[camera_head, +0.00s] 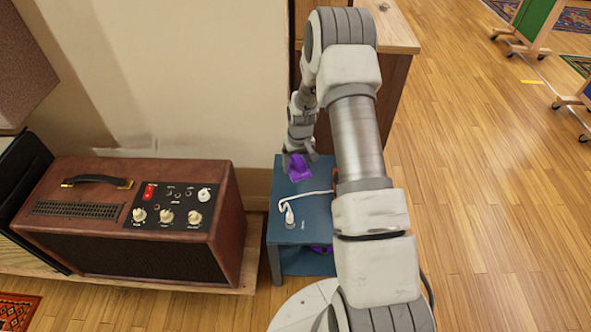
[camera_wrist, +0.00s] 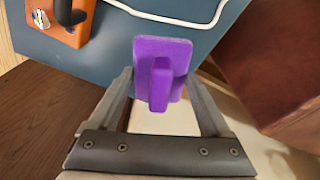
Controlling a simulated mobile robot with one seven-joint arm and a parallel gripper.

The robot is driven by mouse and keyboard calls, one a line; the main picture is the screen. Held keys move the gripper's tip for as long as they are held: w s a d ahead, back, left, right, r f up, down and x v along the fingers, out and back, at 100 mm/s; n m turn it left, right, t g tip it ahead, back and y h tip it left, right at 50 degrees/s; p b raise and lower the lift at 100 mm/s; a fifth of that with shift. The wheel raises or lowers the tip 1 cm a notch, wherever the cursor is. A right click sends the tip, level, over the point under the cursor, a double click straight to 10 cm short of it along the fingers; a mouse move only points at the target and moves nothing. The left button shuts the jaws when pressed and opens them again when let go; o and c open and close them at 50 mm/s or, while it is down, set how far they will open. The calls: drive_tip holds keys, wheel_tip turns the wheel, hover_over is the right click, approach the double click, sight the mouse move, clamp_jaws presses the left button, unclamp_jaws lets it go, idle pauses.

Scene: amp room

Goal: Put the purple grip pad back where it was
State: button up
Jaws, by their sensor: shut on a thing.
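The purple grip pad (camera_wrist: 163,72) is a flat block with a raised rib, held between the two fingers of my gripper (camera_wrist: 162,100) in the wrist view. In the head view the purple pad (camera_head: 299,168) shows at the end of my arm, over the far part of a small blue table (camera_head: 312,220). My gripper (camera_head: 300,160) is shut on it. In the wrist view the blue tabletop (camera_wrist: 120,50) lies beyond the pad; I cannot tell whether the pad touches it.
A white cable (camera_head: 310,196) with a plug end lies on the tabletop. An orange device (camera_wrist: 68,18) shows in the wrist view. A brown amplifier (camera_head: 135,215) stands left of the table. A wooden cabinet (camera_head: 395,35) stands behind. Something purple (camera_head: 320,249) sits below the tabletop. Open floor lies right.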

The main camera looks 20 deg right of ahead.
sight(295, 158)
drive_tip(key=w+f, duration=0.1)
drive_tip(key=w, duration=0.1)
drive_tip(key=w+d+f+b, duration=0.1)
drive_tip(key=w+f+b, duration=0.1)
drive_tip(key=w, duration=0.1)
drive_tip(key=shift+w+d+f, duration=0.25)
drive_tip(key=shift+w+f, duration=0.1)
drive_tip(key=shift+f+b, duration=0.9)
drive_tip(key=shift+f, duration=1)
drive_tip(key=shift+f, duration=0.1)
drive_tip(key=o, duration=1.4)
